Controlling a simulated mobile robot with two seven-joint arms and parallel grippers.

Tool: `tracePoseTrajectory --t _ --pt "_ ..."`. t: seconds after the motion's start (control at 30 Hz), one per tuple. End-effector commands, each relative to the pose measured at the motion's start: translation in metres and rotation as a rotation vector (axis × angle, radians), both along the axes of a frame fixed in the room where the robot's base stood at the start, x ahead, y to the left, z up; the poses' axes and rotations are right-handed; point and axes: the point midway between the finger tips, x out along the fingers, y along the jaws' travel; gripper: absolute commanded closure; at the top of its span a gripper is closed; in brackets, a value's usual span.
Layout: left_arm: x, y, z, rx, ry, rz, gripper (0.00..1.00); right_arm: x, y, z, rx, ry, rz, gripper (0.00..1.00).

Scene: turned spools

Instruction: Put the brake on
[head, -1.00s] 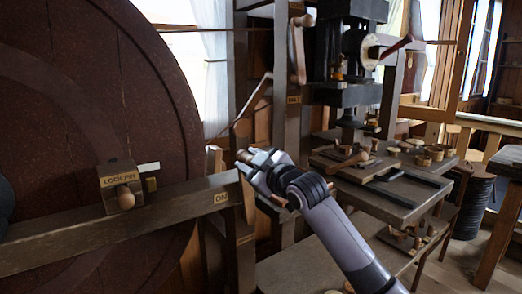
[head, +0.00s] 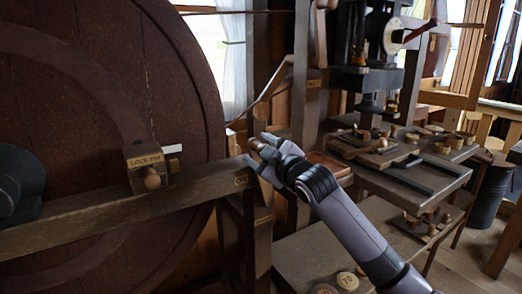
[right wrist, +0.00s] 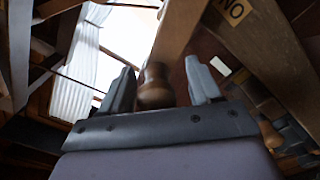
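My right gripper (head: 262,152) is at the end of the wooden beam, just above and right of the ON label (head: 241,180). A turned wooden knob (head: 256,145) shows at its fingertips. In the right wrist view the brown knob (right wrist: 155,86) stands between two grey fingers, which are apart with a gap on the right side. A pale wooden bar (right wrist: 181,30) runs up behind the knob. The ON label (right wrist: 235,10) also shows there, upside down. The gripper hides most of the lever in the head view. My left gripper is not in view.
A large dark red wheel (head: 85,85) fills the left. A block labelled LOCK PIN (head: 146,160), with a wooden knob, sits on the beam (head: 110,208). A workbench (head: 400,185) with wooden parts and a black press (head: 362,78) stands to the right.

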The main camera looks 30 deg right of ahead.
Motion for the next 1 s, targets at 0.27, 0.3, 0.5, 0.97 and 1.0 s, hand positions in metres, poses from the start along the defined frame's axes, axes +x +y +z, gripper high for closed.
tracePoseTrajectory --t 0.27,0.3,0.5,0.97,1.0 --pt "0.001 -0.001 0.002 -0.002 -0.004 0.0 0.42 -0.002 0.001 0.002 0.006 -0.004 0.003 0.37" --pt "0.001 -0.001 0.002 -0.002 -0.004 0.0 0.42 -0.003 0.0 0.002 0.006 -0.004 0.003 0.37" --pt "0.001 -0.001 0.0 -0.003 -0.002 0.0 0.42 -0.023 -0.001 0.0 0.005 -0.002 0.003 0.37" --pt "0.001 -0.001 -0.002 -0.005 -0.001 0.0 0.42 -0.069 -0.005 0.0 0.003 -0.001 0.001 0.37" --pt "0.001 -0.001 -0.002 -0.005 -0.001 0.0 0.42 -0.07 -0.005 0.001 0.003 -0.001 0.001 0.37"
